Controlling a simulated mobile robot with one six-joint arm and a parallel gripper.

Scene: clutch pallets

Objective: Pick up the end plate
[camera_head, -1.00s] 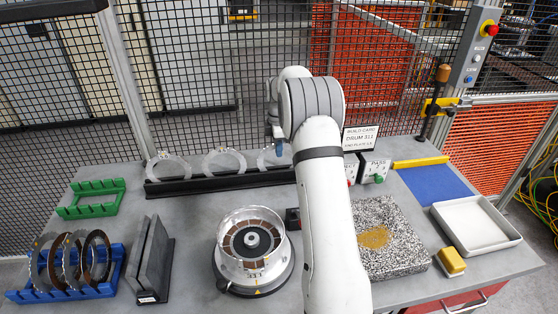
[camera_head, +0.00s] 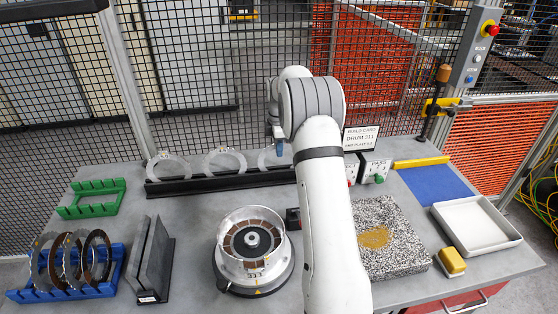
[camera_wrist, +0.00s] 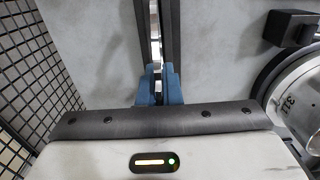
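Thin pale ring plates stand on edge in a long black rack (camera_head: 225,182) at the back of the bench. The left ring (camera_head: 168,168) and middle ring (camera_head: 226,162) are clear of my arm. The right ring (camera_head: 268,160) is partly hidden by my arm and gripper. My gripper (camera_head: 280,149) points down at this right ring. In the wrist view, my blue fingers (camera_wrist: 158,83) stand close together over the rack's slot, with a narrow bright strip between two dark rails. The strip may be the plate's edge; I cannot tell whether the fingers touch it.
A round drum (camera_head: 252,283) marked 311 sits in front. A blue rack (camera_head: 70,291) with rings, dark upright plates (camera_head: 150,260) and a green rack (camera_head: 92,210) are at left. A speckled stone block (camera_head: 400,255) and white tray (camera_head: 475,226) are at right. Mesh fence stands behind.

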